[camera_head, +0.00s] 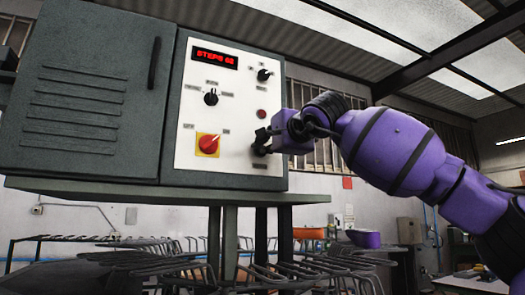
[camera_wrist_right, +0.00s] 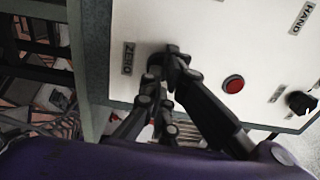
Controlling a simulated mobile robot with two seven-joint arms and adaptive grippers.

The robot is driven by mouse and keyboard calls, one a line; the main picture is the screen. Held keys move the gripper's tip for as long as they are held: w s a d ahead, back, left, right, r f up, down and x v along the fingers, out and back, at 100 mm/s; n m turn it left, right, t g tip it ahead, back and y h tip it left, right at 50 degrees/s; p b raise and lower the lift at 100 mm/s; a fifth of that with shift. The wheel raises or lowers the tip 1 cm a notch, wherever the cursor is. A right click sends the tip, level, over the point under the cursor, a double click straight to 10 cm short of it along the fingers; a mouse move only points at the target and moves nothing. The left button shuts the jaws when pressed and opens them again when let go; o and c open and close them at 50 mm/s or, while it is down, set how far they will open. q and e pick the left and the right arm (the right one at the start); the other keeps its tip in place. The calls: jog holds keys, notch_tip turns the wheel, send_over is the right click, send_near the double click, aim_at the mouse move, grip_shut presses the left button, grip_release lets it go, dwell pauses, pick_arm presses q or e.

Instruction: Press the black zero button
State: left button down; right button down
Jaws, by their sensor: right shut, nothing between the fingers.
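The white control panel (camera_head: 231,118) is on the front of a grey cabinet. My right gripper (camera_head: 263,140) is shut and empty, with its fingertips at the panel's lower right. In the right wrist view, the fingertips (camera_wrist_right: 167,67) are right beside the ZERO label (camera_wrist_right: 128,58), over the spot where the black zero button sits. The button is mostly or wholly hidden behind the dark fingers, and I cannot tell whether they touch it or whether it is pushed in. My left gripper is not in view.
A red button (camera_head: 261,113) sits just above my right gripper. The panel also has a display (camera_head: 214,58) reading "STEPS 62", black selector knobs (camera_head: 211,97) and a red switch on yellow (camera_head: 208,144). Wire racks (camera_head: 330,262) stand below the cabinet.

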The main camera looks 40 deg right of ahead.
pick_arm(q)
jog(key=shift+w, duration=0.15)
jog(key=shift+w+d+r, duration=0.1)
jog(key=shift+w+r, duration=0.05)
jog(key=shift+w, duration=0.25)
pick_arm(e)
jog(key=shift+w+d, duration=0.1)
jog(key=shift+w, duration=0.05)
